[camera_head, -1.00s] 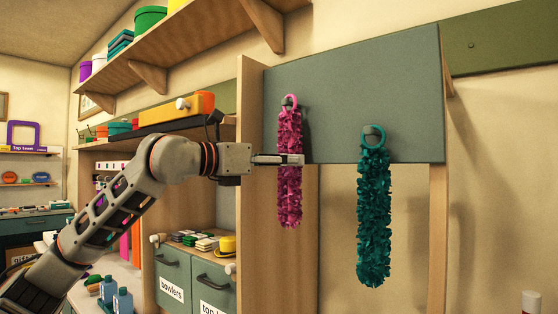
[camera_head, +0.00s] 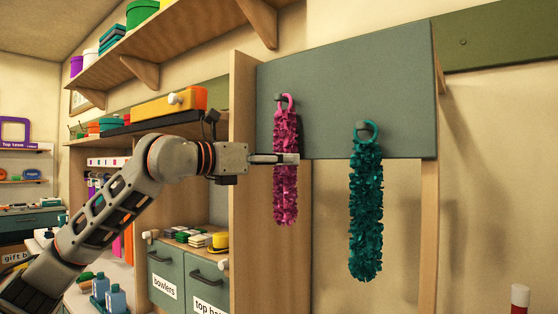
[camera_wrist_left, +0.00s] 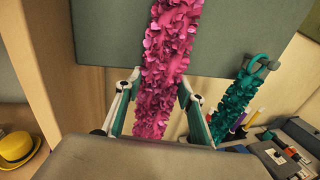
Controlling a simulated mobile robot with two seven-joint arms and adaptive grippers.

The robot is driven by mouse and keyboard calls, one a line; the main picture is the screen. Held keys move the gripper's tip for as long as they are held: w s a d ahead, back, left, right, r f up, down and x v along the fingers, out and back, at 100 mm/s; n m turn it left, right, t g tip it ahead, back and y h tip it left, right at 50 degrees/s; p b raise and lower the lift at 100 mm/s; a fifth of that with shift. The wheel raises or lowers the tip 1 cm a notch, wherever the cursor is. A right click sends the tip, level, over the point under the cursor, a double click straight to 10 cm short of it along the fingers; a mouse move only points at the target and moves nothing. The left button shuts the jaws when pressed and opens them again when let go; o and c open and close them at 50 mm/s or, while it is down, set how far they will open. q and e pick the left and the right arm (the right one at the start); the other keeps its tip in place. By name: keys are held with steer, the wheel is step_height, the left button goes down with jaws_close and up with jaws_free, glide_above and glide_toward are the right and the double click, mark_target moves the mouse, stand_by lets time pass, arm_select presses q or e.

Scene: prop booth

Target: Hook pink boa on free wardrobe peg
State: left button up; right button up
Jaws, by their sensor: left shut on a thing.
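The pink boa (camera_head: 286,196) hangs upright in front of the left part of the grey-green peg board (camera_head: 330,80). Its pink loop (camera_head: 290,101) is at a dark peg (camera_head: 279,97), slightly to its right; I cannot tell whether it is around the peg. My left gripper (camera_head: 290,159) is shut on the boa's upper middle. In the left wrist view the boa (camera_wrist_left: 165,60) runs between the fingers (camera_wrist_left: 160,92). A teal boa (camera_head: 366,210) hangs by its loop on another peg (camera_head: 364,129) to the right. My right gripper is not in view.
A wooden upright (camera_head: 243,180) stands just left of the boa, behind my left gripper. Shelves and drawers (camera_head: 168,270) are further left, with a yellow hat (camera_head: 221,241). The wall right of the teal boa is clear.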

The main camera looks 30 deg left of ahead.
arm_select(q)
steer(key=o, duration=1.1)
steer(key=shift+f, duration=0.1)
steer(key=shift+o, duration=0.5)
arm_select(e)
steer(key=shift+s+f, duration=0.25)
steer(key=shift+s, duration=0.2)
arm_select(q)
steer(key=v, duration=1.2)
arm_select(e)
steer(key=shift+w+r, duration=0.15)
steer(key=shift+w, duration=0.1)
arm_select(q)
steer(key=shift+w, duration=0.1)
